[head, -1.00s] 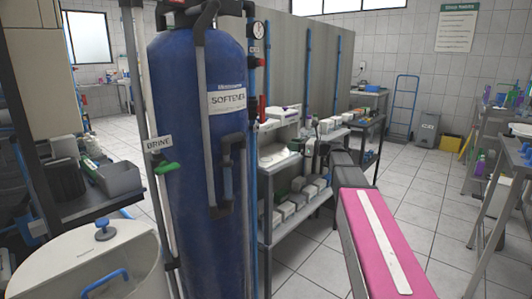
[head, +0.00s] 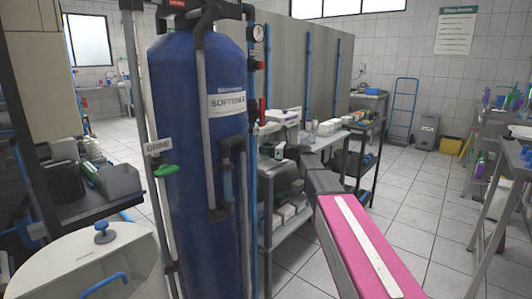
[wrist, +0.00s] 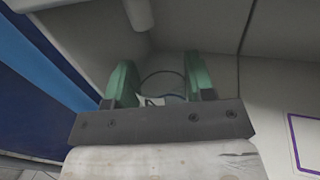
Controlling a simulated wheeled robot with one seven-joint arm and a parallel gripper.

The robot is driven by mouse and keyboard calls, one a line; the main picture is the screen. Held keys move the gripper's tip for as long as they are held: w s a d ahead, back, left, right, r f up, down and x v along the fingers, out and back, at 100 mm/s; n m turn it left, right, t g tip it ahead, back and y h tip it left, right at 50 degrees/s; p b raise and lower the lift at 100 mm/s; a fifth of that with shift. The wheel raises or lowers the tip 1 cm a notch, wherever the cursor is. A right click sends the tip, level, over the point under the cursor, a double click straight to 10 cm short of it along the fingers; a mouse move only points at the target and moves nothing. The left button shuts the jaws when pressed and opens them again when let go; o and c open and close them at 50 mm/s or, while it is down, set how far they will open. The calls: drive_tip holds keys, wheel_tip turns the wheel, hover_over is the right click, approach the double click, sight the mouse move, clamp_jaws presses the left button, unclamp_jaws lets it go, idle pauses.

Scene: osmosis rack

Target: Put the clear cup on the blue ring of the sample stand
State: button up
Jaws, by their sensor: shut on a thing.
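My gripper (wrist: 157,78) shows in the wrist view with two green fingers. It is shut on the clear cup (wrist: 162,73), which shows only as a thin round outline between the fingers. A small blue and white patch lies low between the fingers, and I cannot tell what it is. In the head view my arm reaches to the shelf unit beside the blue tank; the gripper and cup are too small to make out there. I cannot pick out the sample stand or its blue ring in either view.
The tall blue softener tank (head: 200,140) with pipes stands close left of my arm. The grey shelf unit (head: 282,235) holds several boxes and bottles. A pale wall or panel fills much of the wrist view. Open tiled floor (head: 425,215) lies to the right.

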drive_tip(key=shift+f, duration=0.6)
drive_tip(key=shift+f, duration=0.1)
drive_tip(key=o, duration=0.9)
